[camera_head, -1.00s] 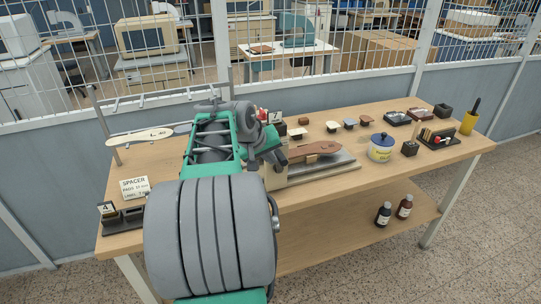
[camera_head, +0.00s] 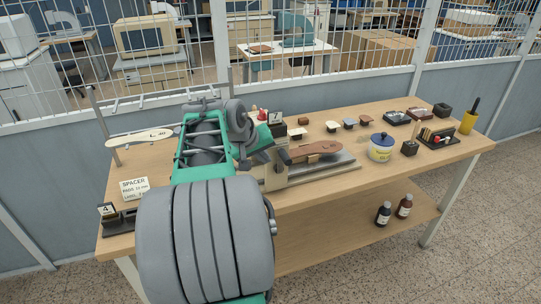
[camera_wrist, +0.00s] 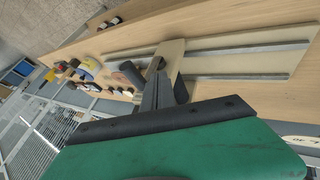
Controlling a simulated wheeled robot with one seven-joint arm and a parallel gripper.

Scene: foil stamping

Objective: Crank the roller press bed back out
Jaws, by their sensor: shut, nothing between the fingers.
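The roller press (camera_head: 276,178) stands mid-bench, a beige frame on a long base with metal rails. Its bed reaches out to the right, with a brown sole-shaped piece (camera_head: 316,149) on it. In the wrist view the rails (camera_wrist: 245,46) run to the right from the beige frame (camera_wrist: 171,62). My gripper (camera_head: 286,158) is at the press, partly hidden by my own arm. In the wrist view its dark fingers (camera_wrist: 157,78) are together and empty, pointing at the frame beside a dark knob (camera_wrist: 130,73). The crank cannot be made out clearly, and I cannot tell contact.
A white and blue jar (camera_head: 381,148) stands right of the press, with small stamps, a dark block (camera_head: 410,149) and a yellow cup (camera_head: 468,122) beyond. A spacer sign (camera_head: 134,188) is at the left. Two bottles (camera_head: 384,214) stand on the lower shelf. The right front bench top is partly clear.

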